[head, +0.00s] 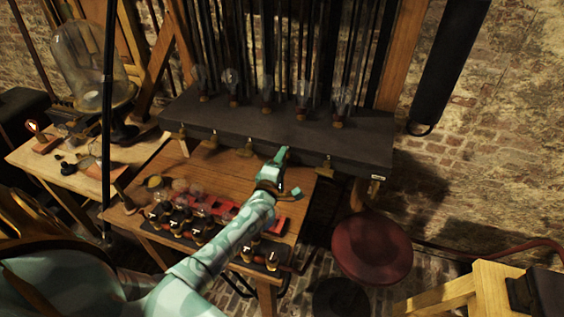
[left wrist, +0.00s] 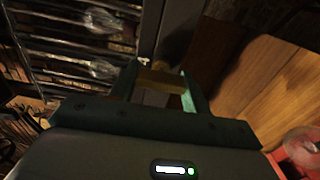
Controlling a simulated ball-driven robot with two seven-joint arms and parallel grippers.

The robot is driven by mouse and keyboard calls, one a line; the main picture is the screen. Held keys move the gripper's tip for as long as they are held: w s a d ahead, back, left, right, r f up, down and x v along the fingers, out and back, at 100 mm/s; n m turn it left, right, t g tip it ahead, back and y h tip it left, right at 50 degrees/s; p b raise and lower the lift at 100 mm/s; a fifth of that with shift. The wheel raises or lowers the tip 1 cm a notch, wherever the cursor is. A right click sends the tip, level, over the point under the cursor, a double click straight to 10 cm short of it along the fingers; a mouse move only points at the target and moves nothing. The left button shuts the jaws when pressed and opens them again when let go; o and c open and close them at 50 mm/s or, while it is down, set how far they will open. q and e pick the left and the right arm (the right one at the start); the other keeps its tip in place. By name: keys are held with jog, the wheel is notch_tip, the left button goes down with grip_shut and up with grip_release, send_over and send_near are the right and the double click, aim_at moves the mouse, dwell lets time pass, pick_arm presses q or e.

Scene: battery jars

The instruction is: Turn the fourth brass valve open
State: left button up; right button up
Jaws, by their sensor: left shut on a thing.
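Several brass valves stick out along the front edge of a dark shelf (head: 250,130) in the head view. Clear ones to see are a left valve (head: 181,132), the valve beside it (head: 212,141) and the rightmost valve (head: 326,166). My left gripper (head: 281,156) is at the shelf edge just left of the rightmost valve and hides the valve there. In the left wrist view my left gripper (left wrist: 160,88) is shut on a brass valve (left wrist: 160,79), with its handle between the fingers. How far the handle is turned I cannot tell. My right gripper is not in view.
Glass bulbs (head: 266,86) stand on the shelf above the valves. A wooden table (head: 222,172) below holds red and black parts with several jars, under my left forearm. A round red stool (head: 372,248) stands at right. A glass jar (head: 88,65) stands on the left bench.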

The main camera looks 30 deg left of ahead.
pick_arm(q)
jog(key=shift+f, duration=0.1)
jog(key=shift+c, duration=0.2)
jog(key=o, duration=1)
jog(key=v, duration=1.6)
jog(key=shift+p, duration=0.3)
jog(key=shift+s+d, duration=0.15)
jog(key=shift+d, duration=0.05)
